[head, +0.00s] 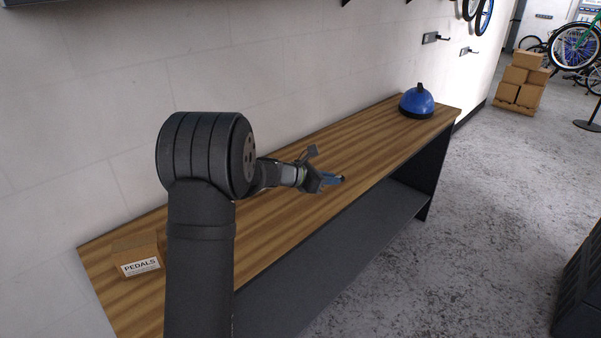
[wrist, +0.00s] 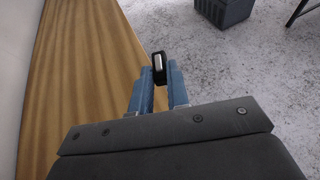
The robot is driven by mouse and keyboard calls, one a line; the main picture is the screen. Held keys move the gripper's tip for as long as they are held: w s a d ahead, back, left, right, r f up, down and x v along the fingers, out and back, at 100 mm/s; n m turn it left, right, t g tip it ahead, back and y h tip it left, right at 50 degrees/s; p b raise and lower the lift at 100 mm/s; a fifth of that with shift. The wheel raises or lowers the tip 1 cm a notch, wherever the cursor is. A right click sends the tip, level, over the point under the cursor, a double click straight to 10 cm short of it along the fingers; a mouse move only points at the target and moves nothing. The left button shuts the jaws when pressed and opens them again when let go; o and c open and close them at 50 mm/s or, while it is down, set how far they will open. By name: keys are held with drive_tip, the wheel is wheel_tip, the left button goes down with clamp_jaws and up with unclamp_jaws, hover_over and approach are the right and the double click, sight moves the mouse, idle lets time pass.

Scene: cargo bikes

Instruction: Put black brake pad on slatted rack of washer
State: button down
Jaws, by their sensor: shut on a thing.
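My gripper (head: 333,180) is above the wooden workbench in the head view, with its blue fingers pointing right. In the wrist view my gripper (wrist: 159,80) is shut on the black brake pad (wrist: 159,68), a small dark piece with a pale face that sticks up between the fingertips. It is held above the bench, near the bench's edge. The pad is too small to make out clearly in the head view. No washer with a slatted rack can be clearly identified in either view.
The workbench (head: 390,145) holds a blue dome-shaped object (head: 417,102) at its far end and a "PEDALS" box (head: 138,258) near its left end. A dark ribbed unit (head: 580,290) stands at the right edge. Cardboard boxes (head: 522,80) and bikes are far back. Open floor (head: 480,220) lies between.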

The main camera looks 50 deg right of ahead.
drive_tip(key=w+a+r+n+t+y, duration=0.1)
drive_tip(key=w+a+n+t, duration=0.45)
drive_tip(key=w+a, duration=0.9)
drive_tip(key=w+a+n+t, duration=0.5)
drive_tip(key=w+a, duration=0.6)
drive_tip(key=a, duration=0.7)
drive_tip(key=w+a+n+t+y, duration=0.3)
drive_tip(key=a+n+t, duration=0.15)
drive_tip(key=a, duration=1.35)
drive_tip(key=s+a+f+n+y, duration=0.1)
drive_tip(key=a+f, duration=0.1)
drive_tip(key=a, duration=0.2)
drive_tip(key=s+a+f+n+t+y, duration=0.1)
drive_tip(key=a+f, duration=0.1)
drive_tip(key=a, duration=0.2)
drive_tip(key=s+a+f+n+t+y, duration=0.1)
drive_tip(key=a+f+y, duration=0.1)
drive_tip(key=a, duration=0.2)
drive_tip(key=shift+s+f, duration=0.1)
drive_tip(key=shift+f, duration=0.05)
drive_tip(key=shift+s+a+f+y, duration=0.25)
drive_tip(key=shift+a+f+y, duration=0.1)
drive_tip(key=shift+a, duration=0.2)
